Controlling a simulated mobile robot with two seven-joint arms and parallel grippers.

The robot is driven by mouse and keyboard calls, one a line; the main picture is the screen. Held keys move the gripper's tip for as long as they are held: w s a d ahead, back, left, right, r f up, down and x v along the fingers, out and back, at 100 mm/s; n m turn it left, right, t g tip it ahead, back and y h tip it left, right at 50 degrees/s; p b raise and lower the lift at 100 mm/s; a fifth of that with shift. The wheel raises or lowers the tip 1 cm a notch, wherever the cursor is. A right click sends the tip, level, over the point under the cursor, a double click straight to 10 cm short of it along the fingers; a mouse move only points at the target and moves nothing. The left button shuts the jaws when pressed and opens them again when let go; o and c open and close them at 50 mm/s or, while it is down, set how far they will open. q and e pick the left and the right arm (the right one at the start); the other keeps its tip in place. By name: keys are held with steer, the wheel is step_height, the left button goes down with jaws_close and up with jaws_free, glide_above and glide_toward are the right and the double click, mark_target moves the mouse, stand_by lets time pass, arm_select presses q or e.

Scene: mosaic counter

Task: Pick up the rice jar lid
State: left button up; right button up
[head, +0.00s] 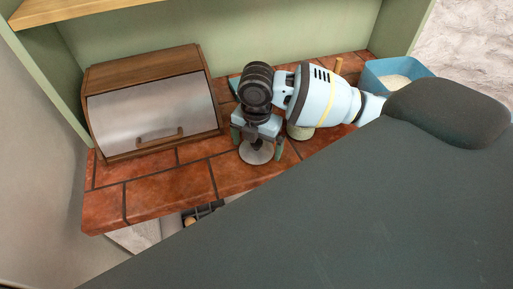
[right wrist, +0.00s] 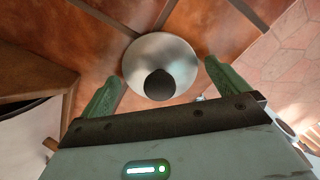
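The rice jar lid (head: 256,155) is a round silvery disc with a dark knob, lying on the red tiled counter (head: 160,190). In the right wrist view the lid (right wrist: 185,58) shows whole, its dark knob pointing toward the camera. My right gripper (head: 258,147) points down over the lid. Its two green fingers (right wrist: 160,85) are apart, one on each side of the lid, with nothing held between them. I cannot tell how far the fingertips are above the counter. My left gripper is not in view.
A wooden bread box (head: 150,65) with a metal front stands to the left. A blue container (head: 412,66) with white contents is at the back right. A pale round object (head: 300,132) is partly hidden under my right arm. The counter's front left is clear.

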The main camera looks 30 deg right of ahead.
steer(key=c, duration=0.9)
steer(key=shift+r, duration=0.1)
steer(key=shift+r, duration=0.55)
step_height(320, 180, up, 2)
steer(key=shift+r, duration=0.1)
steer(key=s+d, duration=0.2)
steer(key=s, duration=0.2)
steer(key=s+d+r, duration=0.1)
steer(key=s+d, duration=0.2)
steer(key=s, duration=0.2)
steer(key=s+d, duration=0.3)
steer(key=s, duration=0.2)
steer(key=shift+r, duration=0.25)
steer(key=shift+w+a, duration=0.1)
